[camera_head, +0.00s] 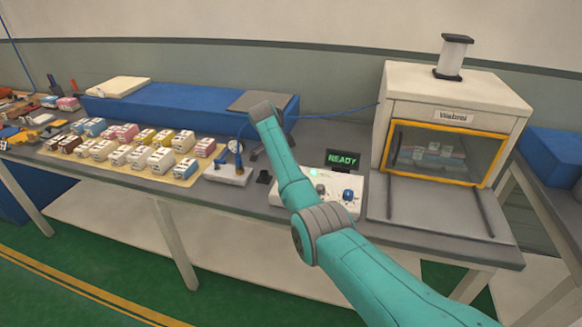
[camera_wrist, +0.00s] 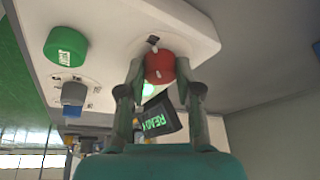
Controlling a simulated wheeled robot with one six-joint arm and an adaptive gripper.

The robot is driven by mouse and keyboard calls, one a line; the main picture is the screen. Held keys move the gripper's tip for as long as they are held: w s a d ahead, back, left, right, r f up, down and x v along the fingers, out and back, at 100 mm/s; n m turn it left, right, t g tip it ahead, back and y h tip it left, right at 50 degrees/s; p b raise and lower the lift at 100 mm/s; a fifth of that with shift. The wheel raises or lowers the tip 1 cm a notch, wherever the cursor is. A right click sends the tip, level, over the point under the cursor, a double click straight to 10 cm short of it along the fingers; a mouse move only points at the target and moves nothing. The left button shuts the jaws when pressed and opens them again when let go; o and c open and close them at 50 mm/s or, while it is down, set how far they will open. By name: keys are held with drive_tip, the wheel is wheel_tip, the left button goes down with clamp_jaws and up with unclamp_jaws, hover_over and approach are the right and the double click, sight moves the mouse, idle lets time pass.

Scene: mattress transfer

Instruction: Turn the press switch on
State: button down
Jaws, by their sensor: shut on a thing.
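In the wrist view my gripper (camera_wrist: 160,68) has its two fingers on either side of a red knob (camera_wrist: 159,66) with a white mark, shut on it. The knob sits on a white control panel (camera_wrist: 105,25). A green knob (camera_wrist: 66,46) and a grey-blue knob (camera_wrist: 74,94) are on the same panel. A lit green light (camera_wrist: 148,90) shows between the fingers. In the head view the control panel (camera_head: 290,198) is partly hidden by my teal arm, and the fingers and red knob cannot be made out. A small display (camera_head: 343,159) reads READY.
A white press cabinet (camera_head: 440,82) with a yellow-framed window stands right of the panel. A small white box with a gauge (camera_head: 228,172) stands to its left. Several small coloured blocks (camera_head: 125,150) lie farther left. A long blue block (camera_head: 180,108) is behind.

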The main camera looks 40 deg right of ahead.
idle(0.3)
drive_tip(key=c, duration=0.8)
unclamp_jaws()
drive_tip(key=v, duration=1.2)
drive_tip(key=shift+w, duration=0.1)
drive_tip(key=shift+f, duration=0.1)
